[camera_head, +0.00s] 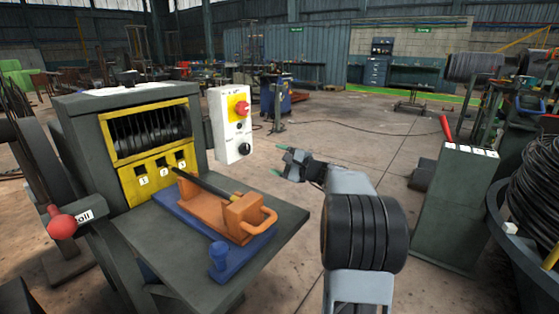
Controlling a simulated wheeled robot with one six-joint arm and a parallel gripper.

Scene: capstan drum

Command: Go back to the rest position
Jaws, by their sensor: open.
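My gripper (281,161) is at the centre of the view, at the end of my grey arm. Its green-tipped fingers are spread apart and nothing shows between them. It hangs in the air to the right of the dark machine (72,120) and beyond the far right corner of the machine's shelf. The arm comes up from the lower right of the view and hides part of the floor behind it.
An orange clamp (240,217) with a dark rod sits on a blue base (188,220) on the shelf (150,245). A white control box (231,125) has a red knob. A red-knobbed lever (62,223) is at left. A grey cabinet (453,215) and a cable coil (535,190) stand at right.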

